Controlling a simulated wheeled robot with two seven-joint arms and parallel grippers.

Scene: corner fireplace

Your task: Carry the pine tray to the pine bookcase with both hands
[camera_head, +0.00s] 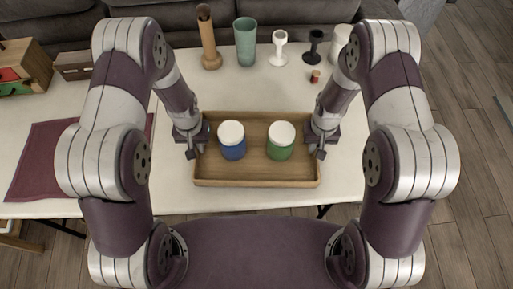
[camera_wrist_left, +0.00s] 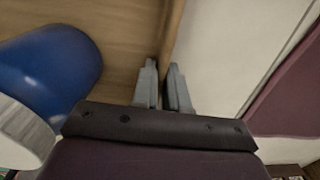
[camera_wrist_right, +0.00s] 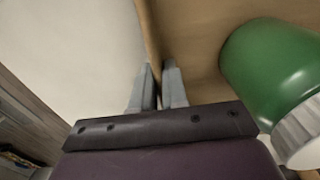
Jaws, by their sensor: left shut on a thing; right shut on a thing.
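The pine tray (camera_head: 256,183) is in front of me at the near edge of a white table, level as far as I can see. A blue jar with a white lid (camera_head: 232,147) and a green jar with a white lid (camera_head: 280,149) stand upright in it. My left gripper (camera_head: 196,150) is shut on the tray's left wall; the wall also shows between the fingers in the left wrist view (camera_wrist_left: 171,45). My right gripper (camera_head: 317,150) is shut on the right wall, seen in the right wrist view (camera_wrist_right: 152,40). I cannot tell whether the tray touches the table. No bookcase is recognisable.
The white table (camera_head: 180,205) holds a brown bottle (camera_head: 209,42), a teal cup (camera_head: 245,42), a white goblet (camera_head: 280,48) and a black goblet (camera_head: 313,46) at the back. A maroon cloth (camera_head: 45,165) lies left. A grey sofa stands behind; wooden floor is open at right.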

